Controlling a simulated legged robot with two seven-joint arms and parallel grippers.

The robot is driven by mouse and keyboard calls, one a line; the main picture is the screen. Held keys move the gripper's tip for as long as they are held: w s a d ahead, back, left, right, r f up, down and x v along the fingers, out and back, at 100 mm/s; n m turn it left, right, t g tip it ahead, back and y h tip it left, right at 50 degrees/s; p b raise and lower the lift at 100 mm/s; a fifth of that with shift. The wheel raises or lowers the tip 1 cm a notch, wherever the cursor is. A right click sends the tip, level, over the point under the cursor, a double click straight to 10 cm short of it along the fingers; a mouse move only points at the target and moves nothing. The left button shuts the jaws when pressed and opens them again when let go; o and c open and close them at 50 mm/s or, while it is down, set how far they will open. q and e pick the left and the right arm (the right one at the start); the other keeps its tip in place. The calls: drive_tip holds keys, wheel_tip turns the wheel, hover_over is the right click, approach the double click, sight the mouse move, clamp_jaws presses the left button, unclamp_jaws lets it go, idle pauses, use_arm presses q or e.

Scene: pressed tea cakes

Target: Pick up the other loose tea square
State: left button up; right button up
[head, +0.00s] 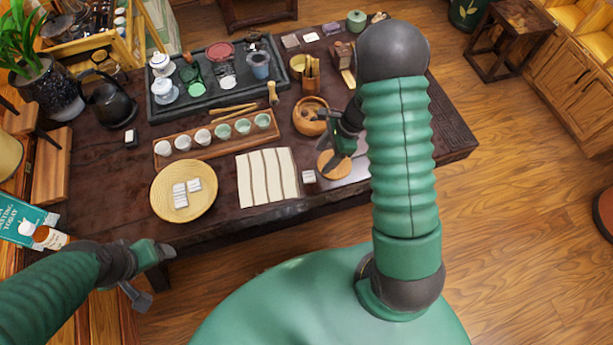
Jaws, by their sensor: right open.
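Small pale wrapped tea squares (180,195) lie grouped on a round straw-coloured tray (158,205) at the left front of the dark table. A single small square block (309,176), pale on top and brown on its side, sits alone near the table's front edge, right of the striped cloth. My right gripper (341,154) is open over a round wooden disc (327,165), up and to the right of that block and apart from it. My arm hides part of the table there. My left gripper (150,274) is open and empty, off the table's front left edge.
A pale striped cloth (267,177) lies between tray and block. Behind it is a rack of small cups (202,137). A wooden bowl (309,116) stands beside my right gripper. A black kettle (108,104) and a dark tea tray (213,92) are farther back.

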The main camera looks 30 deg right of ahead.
sight(310, 175)
drive_tip(key=x, duration=0.9)
drive_tip(key=shift+s+a+f, duration=0.1)
drive_tip(key=shift+a+f, duration=0.05)
drive_tip(key=shift+f, duration=0.25)
drive_tip(key=shift+c, duration=0.4)
drive_tip(key=c, duration=1)
clamp_jaws()
